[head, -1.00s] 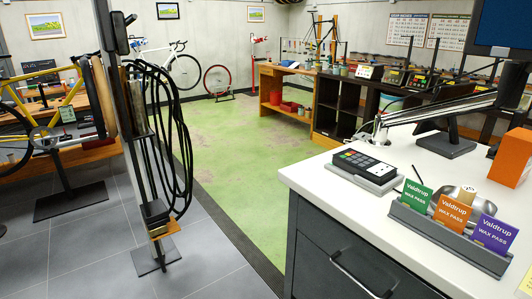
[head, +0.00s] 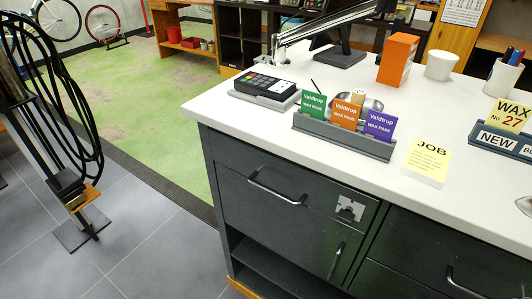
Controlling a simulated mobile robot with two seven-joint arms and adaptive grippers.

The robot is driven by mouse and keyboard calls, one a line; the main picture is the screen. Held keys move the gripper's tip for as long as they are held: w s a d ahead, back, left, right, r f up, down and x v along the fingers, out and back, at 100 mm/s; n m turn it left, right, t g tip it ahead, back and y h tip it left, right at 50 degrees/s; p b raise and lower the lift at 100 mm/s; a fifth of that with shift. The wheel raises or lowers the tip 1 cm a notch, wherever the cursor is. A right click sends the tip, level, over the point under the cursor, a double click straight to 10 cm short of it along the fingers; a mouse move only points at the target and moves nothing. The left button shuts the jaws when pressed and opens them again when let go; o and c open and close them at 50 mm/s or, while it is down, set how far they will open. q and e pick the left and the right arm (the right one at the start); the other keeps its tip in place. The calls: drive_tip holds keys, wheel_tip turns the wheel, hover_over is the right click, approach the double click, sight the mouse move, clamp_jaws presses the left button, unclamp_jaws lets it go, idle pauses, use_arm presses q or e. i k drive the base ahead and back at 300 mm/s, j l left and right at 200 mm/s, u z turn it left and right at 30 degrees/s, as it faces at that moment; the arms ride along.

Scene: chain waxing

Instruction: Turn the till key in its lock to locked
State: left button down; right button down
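The till drawer (head: 283,190) is the top left drawer in the dark grey counter front, and it looks shut. A small metal lock plate (head: 350,207) sits at the right of this drawer, beyond the bar handle. A dark shape that looks like the till key (head: 346,213) is at the plate, with small red marks near it. It is too small to tell which way the key is turned. Neither of my grippers is in view.
The white counter top carries a card terminal (head: 265,86), a wax pass rack (head: 340,137), a yellow job pad (head: 427,160), an orange box (head: 397,58) and a white cup (head: 441,65). A stand with black hanging loops (head: 80,110) is at left. Floor before the counter is clear.

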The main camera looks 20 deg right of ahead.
sight(347, 215)
drive_tip(key=z, duration=1.3)
